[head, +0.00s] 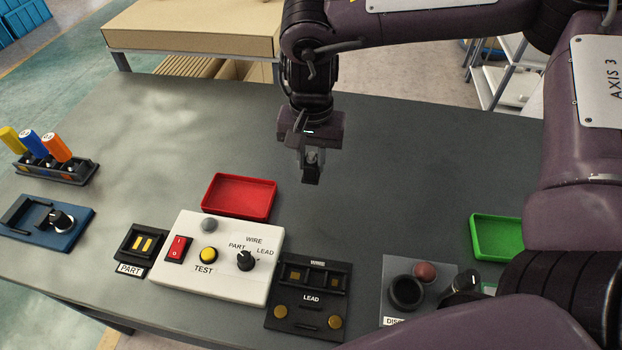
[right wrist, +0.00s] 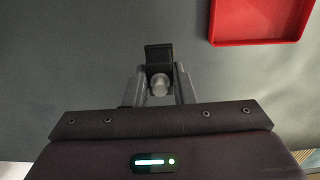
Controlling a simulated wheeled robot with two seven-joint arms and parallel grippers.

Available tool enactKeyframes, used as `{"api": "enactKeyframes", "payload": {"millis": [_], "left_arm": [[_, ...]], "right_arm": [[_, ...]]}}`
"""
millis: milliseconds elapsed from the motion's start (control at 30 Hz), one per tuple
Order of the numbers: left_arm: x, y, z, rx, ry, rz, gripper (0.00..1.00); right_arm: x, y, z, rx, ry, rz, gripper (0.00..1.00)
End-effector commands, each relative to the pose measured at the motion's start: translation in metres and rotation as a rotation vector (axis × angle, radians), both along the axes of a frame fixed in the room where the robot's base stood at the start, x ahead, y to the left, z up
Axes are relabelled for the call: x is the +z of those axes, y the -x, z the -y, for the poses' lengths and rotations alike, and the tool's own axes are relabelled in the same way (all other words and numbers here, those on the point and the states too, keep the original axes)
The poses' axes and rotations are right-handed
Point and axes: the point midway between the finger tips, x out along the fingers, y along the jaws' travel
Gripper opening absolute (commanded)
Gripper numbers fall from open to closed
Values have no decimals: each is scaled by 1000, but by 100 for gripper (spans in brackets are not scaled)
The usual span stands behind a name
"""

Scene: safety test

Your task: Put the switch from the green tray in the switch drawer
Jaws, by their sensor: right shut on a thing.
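My right gripper (head: 311,165) hangs above the grey table, behind and to the right of the red tray. It is shut on a small dark switch (head: 311,174) and holds it clear of the table. In the right wrist view the switch (right wrist: 158,60) shows a black square end and a round grey part between the fingers. The green tray (head: 496,238) stands at the right of the table, partly hidden by my arm; the part that shows is empty. No drawer can be made out in these views. My left gripper is not in view.
The red tray (head: 239,197) is empty behind the white test box (head: 217,262). Black PART (head: 140,243) and WIRE/LEAD (head: 310,295) fixtures flank the box. A blue fixture (head: 47,221) and a rack of coloured handles (head: 55,170) stand left. The table's back is clear.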

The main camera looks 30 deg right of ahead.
Motion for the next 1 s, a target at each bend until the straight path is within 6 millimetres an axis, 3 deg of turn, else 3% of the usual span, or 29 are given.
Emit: {"api": "enactKeyframes", "payload": {"millis": [467, 867, 900, 1000], "left_arm": [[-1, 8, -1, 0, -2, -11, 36], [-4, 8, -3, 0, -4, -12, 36], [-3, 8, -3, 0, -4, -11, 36], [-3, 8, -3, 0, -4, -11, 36]], "right_arm": [[-51, 0, 0, 0, 0, -1, 0], [-57, 0, 0, 0, 1, 1, 0], [-56, 0, 0, 0, 1, 1, 28], [-56, 0, 0, 0, 1, 1, 41]]}}
